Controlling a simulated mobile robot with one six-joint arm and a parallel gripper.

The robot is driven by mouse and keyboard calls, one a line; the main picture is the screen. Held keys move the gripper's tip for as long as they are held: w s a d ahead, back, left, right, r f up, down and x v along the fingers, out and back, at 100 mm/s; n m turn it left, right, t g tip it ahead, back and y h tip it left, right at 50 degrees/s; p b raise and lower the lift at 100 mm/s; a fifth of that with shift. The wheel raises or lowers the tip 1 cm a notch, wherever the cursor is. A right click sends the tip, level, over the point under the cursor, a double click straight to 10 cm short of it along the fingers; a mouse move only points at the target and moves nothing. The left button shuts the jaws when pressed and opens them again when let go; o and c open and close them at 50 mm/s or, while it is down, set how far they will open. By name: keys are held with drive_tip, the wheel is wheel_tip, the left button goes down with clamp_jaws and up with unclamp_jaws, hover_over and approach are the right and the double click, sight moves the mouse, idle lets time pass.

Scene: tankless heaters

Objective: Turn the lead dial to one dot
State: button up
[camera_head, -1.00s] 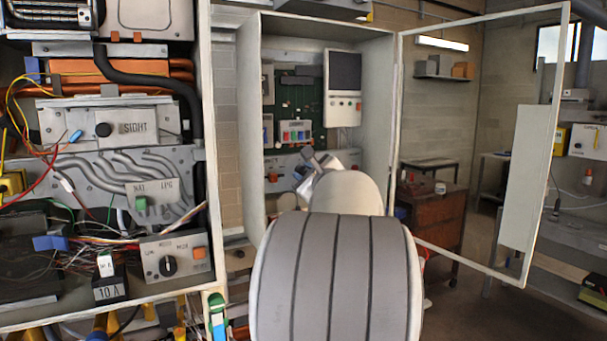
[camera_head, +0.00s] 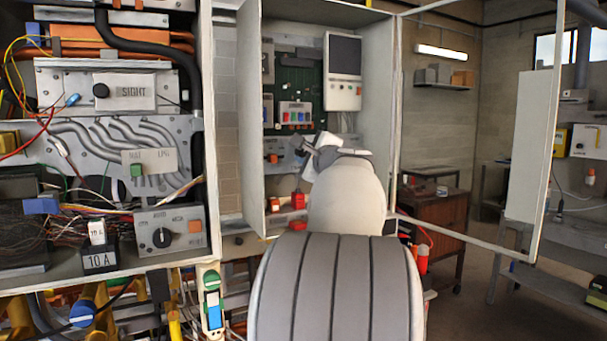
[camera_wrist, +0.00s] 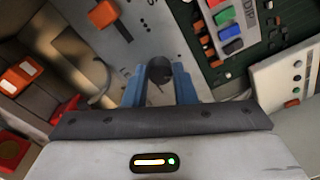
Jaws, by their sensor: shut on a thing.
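In the wrist view a small dark round dial (camera_wrist: 159,69) stands on a pale grey panel (camera_wrist: 160,30), with dots printed near it. My gripper (camera_wrist: 159,80) has its two blue fingers shut on this dial, one on each side. No name label for the dial is readable, and its pointer setting cannot be made out. In the head view my gripper (camera_head: 312,147) reaches into the open cabinet, at the grey lower panel (camera_head: 287,150); my arm hides part of it and the dial does not show clearly.
An orange-and-dark knob (camera_wrist: 103,13) and a green board (camera_wrist: 245,45) with coloured switches lie near the gripper. Red and orange blocks (camera_head: 297,201) sit low in the cabinet. The cabinet door (camera_head: 530,150) stands open at right; a wiring rack (camera_head: 110,150) stands at left.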

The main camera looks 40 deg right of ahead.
drive_tip(key=n+b, duration=0.1)
drive_tip(key=b, duration=0.1)
drive_tip(key=n+b, duration=0.4)
drive_tip(key=b, duration=0.1)
drive_tip(key=shift+f, duration=0.25)
drive_tip(key=shift+r+n+t+y+b, duration=0.1)
drive_tip(key=shift+n+t+y+b, duration=0.2)
drive_tip(key=shift+n+b, duration=0.65)
drive_tip(key=shift+r+n, duration=0.1)
drive_tip(key=shift+n, duration=0.25)
drive_tip(key=shift+r, duration=0.2)
drive_tip(key=o, duration=0.6)
drive_tip(key=shift+o, duration=0.5)
drive_tip(key=shift+w+d+f, duration=0.1)
drive_tip(key=o, duration=0.3)
drive_tip(key=shift+f, duration=0.1)
drive_tip(key=shift+b, duration=0.3)
